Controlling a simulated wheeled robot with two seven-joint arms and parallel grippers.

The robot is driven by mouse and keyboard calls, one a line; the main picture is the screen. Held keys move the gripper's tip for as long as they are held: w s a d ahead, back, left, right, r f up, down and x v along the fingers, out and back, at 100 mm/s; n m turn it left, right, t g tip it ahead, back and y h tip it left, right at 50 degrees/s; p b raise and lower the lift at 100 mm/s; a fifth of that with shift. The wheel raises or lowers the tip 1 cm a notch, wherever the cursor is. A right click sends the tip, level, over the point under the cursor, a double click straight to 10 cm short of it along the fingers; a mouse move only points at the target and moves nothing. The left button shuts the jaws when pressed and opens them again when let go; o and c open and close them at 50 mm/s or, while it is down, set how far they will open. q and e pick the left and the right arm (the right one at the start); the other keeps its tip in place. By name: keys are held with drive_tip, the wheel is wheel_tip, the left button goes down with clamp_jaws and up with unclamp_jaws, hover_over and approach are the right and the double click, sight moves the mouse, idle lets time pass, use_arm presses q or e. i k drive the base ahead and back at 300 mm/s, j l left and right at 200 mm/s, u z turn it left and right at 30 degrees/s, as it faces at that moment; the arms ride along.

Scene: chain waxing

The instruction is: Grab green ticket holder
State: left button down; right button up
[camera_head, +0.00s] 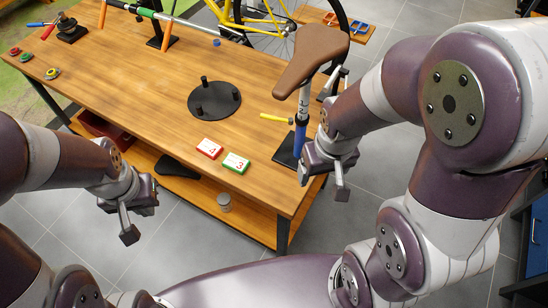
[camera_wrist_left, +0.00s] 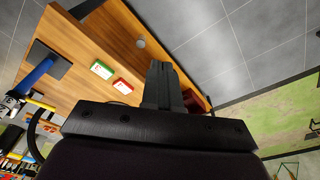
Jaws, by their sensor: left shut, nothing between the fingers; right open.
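The green ticket holder (camera_head: 236,163) is a small block with a white face marked 3, lying on the wooden table near its front edge. It also shows in the left wrist view (camera_wrist_left: 102,69). A red ticket holder (camera_head: 209,148) marked 4 lies to its left; the left wrist view shows it too (camera_wrist_left: 123,86). My left gripper (camera_head: 129,228) is shut and empty, in front of the table and left of the green holder. Its closed fingers (camera_wrist_left: 164,84) show in the wrist view. My right gripper (camera_head: 322,180) is open and empty, right of the green holder, by the table's right end.
A brown saddle (camera_head: 311,56) on a blue post stands at the table's right end, close to my right gripper. A black round plate (camera_head: 214,100) with pegs and a yellow tool (camera_head: 276,118) lie behind the holders. A lower shelf (camera_head: 190,192) holds a grey can (camera_head: 224,201).

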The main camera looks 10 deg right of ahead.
sight(238, 164)
drive_tip(key=i+l, duration=0.1)
drive_tip(key=l, duration=0.35)
drive_tip(key=i+l, duration=0.15)
drive_tip(key=l, duration=0.3)
drive_tip(key=i+l, duration=0.1)
drive_tip(key=l, duration=0.35)
drive_tip(key=z, duration=0.05)
